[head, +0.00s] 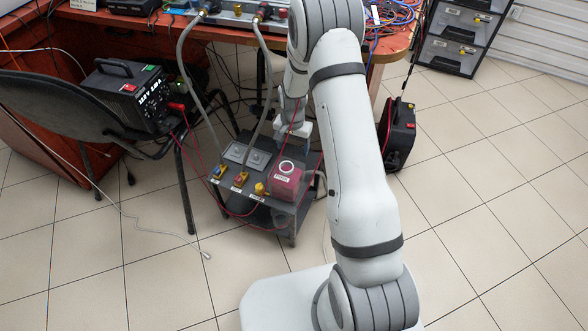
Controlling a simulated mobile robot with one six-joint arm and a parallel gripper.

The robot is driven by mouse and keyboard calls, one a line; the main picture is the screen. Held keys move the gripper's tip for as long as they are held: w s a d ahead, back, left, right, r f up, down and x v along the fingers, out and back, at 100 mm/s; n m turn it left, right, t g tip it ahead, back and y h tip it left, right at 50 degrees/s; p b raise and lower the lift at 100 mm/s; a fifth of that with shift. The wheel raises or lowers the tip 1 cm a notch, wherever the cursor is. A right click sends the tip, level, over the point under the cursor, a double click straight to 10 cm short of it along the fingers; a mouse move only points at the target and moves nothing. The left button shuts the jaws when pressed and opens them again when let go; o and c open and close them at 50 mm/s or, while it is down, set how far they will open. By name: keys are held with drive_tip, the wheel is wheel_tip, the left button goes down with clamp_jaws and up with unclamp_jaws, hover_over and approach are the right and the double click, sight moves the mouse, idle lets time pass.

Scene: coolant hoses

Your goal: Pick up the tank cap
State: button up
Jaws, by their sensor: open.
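A small red tank (285,185) with a white label stands at the right end of a low dark cart. A round white ring with a red middle (287,167) shows on its top. It may be the tank cap, but it is too small to tell whether it is a cap or an open neck. My gripper (306,136) is just behind the tank and above the cart, pointing down. It is small and partly hidden by my arm; it is open, and I see nothing held in it.
Two grey hoses (192,80) run down from the red workbench (235,34). Thin red cables cross near the cart.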

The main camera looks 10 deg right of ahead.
drive_tip(key=f+b, duration=0.1)
drive_tip(key=f, duration=0.1)
drive_tip(key=f+b, duration=0.1)
drive_tip(key=f, duration=0.2)
drive_tip(key=f+b, duration=0.1)
drive_tip(key=f, duration=0.2)
drive_tip(key=shift+s+f+b, duration=0.2)
drive_tip(key=shift+s+b, duration=0.1)
drive_tip(key=shift+b, duration=0.05)
drive_tip(key=shift+r, duration=0.1)
drive_tip(key=c, duration=1.1)
